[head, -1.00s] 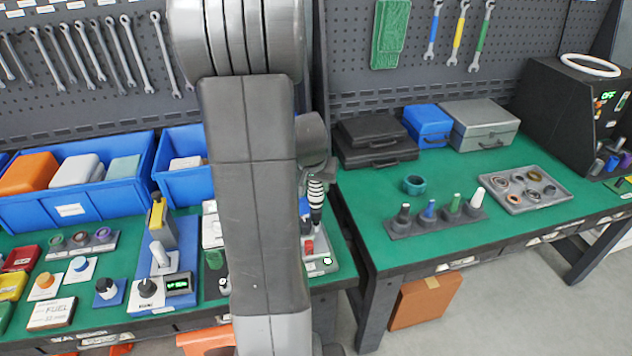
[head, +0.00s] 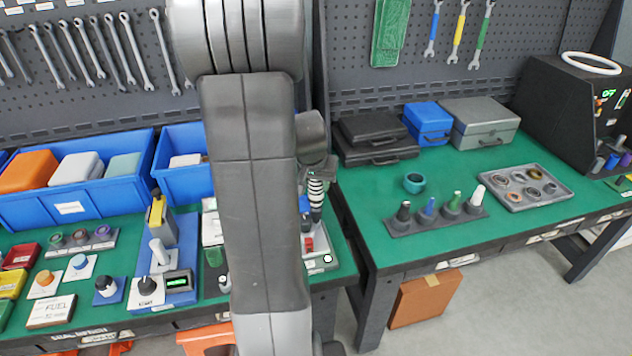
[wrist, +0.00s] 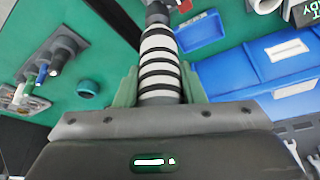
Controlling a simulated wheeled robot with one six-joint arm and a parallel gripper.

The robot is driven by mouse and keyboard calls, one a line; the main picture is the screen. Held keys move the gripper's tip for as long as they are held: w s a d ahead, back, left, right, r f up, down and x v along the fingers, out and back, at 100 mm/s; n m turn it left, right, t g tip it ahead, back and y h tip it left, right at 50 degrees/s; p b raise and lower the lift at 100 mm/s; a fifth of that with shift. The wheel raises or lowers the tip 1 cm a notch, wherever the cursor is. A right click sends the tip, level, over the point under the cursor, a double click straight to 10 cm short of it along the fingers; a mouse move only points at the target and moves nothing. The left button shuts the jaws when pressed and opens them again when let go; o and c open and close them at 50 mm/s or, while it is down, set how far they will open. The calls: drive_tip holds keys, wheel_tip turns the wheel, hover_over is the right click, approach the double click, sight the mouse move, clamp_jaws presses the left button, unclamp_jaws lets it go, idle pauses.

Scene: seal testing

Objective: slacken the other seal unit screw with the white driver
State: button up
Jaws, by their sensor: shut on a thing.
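My gripper (wrist: 160,86) has two green fingers closed on the sides of a black-and-white striped driver (wrist: 160,62) in the wrist view. The driver's dark shaft end points to the top edge of that view. In the head view the striped driver (head: 315,187) stands upright just right of my arm, which hides most of the gripper. Below it is a grey unit (head: 318,262) with a red part (head: 309,244) and a round white spot. The seal unit's screws cannot be made out, and whether the driver tip touches one cannot be told.
A dark rack (head: 400,232) with black, blue, green and white-topped pieces stands on the right bench. A teal ring (head: 413,183) and a grey tray (head: 513,202) of rings are near it. Blue bins (head: 105,213) line the left bench's back. A floor gap separates the benches.

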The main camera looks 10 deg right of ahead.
drive_tip(key=shift+f+b, duration=0.75)
drive_tip(key=shift+f, duration=0.05)
idle(0.4)
drive_tip(key=shift+s+r, duration=0.1)
drive_tip(key=shift+r, duration=0.05)
idle(0.8)
drive_tip(key=shift+r+p, duration=2.3)
drive_tip(key=shift+r, duration=1.3)
